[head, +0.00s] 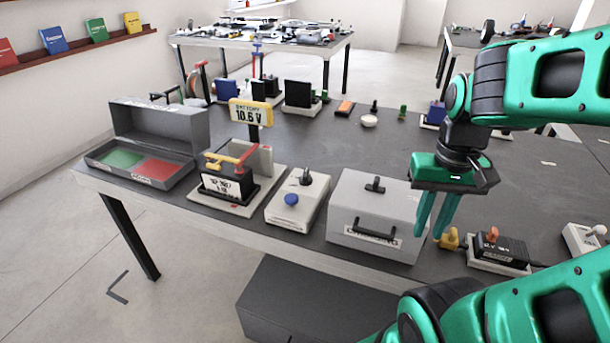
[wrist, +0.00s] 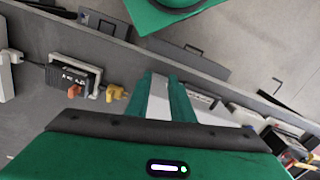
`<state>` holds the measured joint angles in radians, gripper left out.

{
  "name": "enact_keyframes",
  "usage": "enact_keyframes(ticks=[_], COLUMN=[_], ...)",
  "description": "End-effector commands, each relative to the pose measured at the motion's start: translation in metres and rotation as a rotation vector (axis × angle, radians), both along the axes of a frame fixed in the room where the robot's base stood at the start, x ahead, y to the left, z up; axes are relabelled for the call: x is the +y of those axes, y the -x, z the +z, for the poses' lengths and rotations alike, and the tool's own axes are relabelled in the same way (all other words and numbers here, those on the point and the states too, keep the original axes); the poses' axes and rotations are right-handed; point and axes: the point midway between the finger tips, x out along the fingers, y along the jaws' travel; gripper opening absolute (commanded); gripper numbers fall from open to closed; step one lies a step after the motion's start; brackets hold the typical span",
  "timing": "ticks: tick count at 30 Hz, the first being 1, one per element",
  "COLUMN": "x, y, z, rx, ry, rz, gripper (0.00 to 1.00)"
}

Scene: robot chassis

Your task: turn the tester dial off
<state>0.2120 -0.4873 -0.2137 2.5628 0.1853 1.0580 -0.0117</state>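A display reading "BATTERY 10.6 V" (head: 251,113) stands on a post behind a battery (head: 229,183) with red and yellow parts on top. No label says which part is the tester dial. My gripper (head: 428,234) points down at the right end of the grey case (head: 375,215), well right of the knob. In the wrist view my gripper (wrist: 161,80) has its fingers apart, with nothing held between them.
The grey case with a black handle stands between my gripper and the knob box. A yellow fitting (head: 450,239) and a black unit with an orange knob (head: 499,250) lie right of my gripper. An open grey box (head: 160,125) with green and red pads is at far left.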

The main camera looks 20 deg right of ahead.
Motion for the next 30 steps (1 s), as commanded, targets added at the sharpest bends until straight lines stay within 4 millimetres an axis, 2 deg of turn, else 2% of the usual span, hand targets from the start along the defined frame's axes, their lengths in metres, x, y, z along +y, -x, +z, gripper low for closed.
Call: enact_keyframes(ticks=[2,5,12,17,23,30], x=[-0.001,-0.003,-0.001,0.007,0.027,0.062], y=[-0.003,-0.025,-0.108,-0.167,-0.24,-0.322], z=[0.006,0.014,0.036,0.044,0.045,0.034], rx=[-0.014,-0.012,-0.012,-0.013,-0.015,-0.016], ry=[0.003,0.007,0.017,0.021,0.022,0.018], rz=[-0.004,-0.005,-0.006,-0.003,0.006,0.021], gripper=[0.31,0.31,0.31,0.31,0.31,0.31])
